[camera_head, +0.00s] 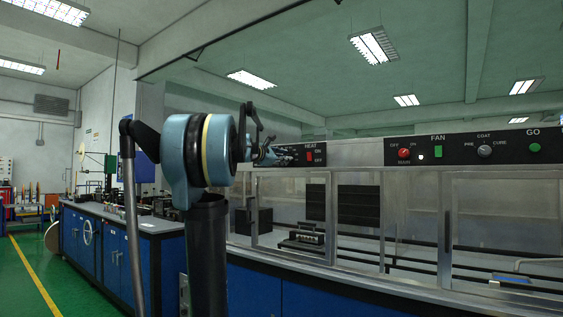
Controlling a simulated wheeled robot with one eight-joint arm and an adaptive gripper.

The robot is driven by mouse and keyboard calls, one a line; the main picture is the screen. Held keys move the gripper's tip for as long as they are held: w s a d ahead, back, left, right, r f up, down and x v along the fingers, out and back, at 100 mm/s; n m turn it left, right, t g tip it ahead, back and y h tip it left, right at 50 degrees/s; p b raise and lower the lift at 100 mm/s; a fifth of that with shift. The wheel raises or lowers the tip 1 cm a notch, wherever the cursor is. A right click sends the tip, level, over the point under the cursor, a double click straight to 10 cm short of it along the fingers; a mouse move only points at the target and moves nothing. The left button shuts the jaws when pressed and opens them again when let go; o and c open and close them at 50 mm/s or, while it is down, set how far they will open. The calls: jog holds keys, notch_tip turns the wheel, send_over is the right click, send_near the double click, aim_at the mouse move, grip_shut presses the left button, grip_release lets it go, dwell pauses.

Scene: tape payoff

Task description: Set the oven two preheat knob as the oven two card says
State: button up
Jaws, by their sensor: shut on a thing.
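My gripper (267,154) is at the left end of a black control panel (290,147), just left of a red switch marked HEAT, ON and OFF. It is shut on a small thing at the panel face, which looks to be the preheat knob. The fingers and my arm hide that knob, so its setting cannot be read. No oven two card can be made out in this view.
A second panel to the right has a red MAIN knob (404,153), a green FAN switch (438,153), a PRE/CURE knob (485,152) and a green GO button (535,148). Glazed doors are below. A blue-fronted bench (113,252) stands left, beside open green floor (25,285).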

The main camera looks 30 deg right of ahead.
jog(key=shift+m+t+y, duration=0.3)
jog(key=shift+m+t, duration=0.1)
jog(key=shift+m, duration=4.2)
jog(key=o, duration=1.1)
jog(key=shift+c, duration=0.2)
jog(key=shift+a, duration=0.1)
jog(key=v, duration=1.1)
jog(key=shift+a, duration=0.45)
